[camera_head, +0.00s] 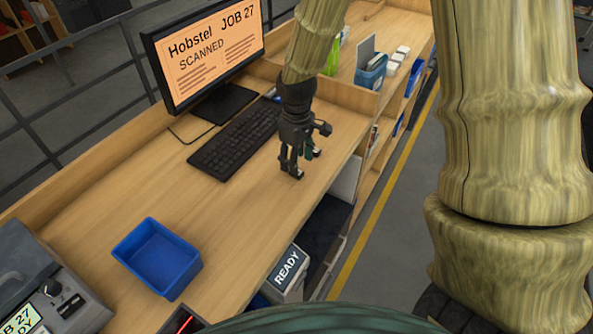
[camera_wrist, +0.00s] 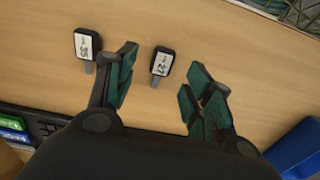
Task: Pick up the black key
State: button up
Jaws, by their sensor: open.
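My gripper (camera_head: 299,165) is open, pointing down close to the wooden desk (camera_head: 240,210), right of the keyboard. In the wrist view two keys with black heads and white labels lie flat on the desk. One key (camera_wrist: 162,62) lies in the gap between the fingertips of my open gripper (camera_wrist: 165,66); its label seems to read 27. The other key (camera_wrist: 86,45) lies to the left, outside the left finger; its label is hard to read. Neither key touches a finger as far as I can see. In the head view I cannot make out the keys.
A black keyboard (camera_head: 237,137) and a monitor (camera_head: 208,50) reading "JOB 27" are left of my gripper. A blue tray (camera_head: 157,257) stands on the near desk. A blue holder (camera_head: 371,72) is at the back. The desk's middle is clear.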

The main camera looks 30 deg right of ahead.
jog(key=shift+w+a+f+p, duration=0.1)
jog(key=shift+f+p, duration=0.1)
jog(key=shift+f, duration=0.15)
jog(key=shift+a+f+p, duration=0.1)
jog(key=shift+f+p, duration=0.05)
jog(key=shift+f, duration=1.3)
jog(key=c, duration=0.9)
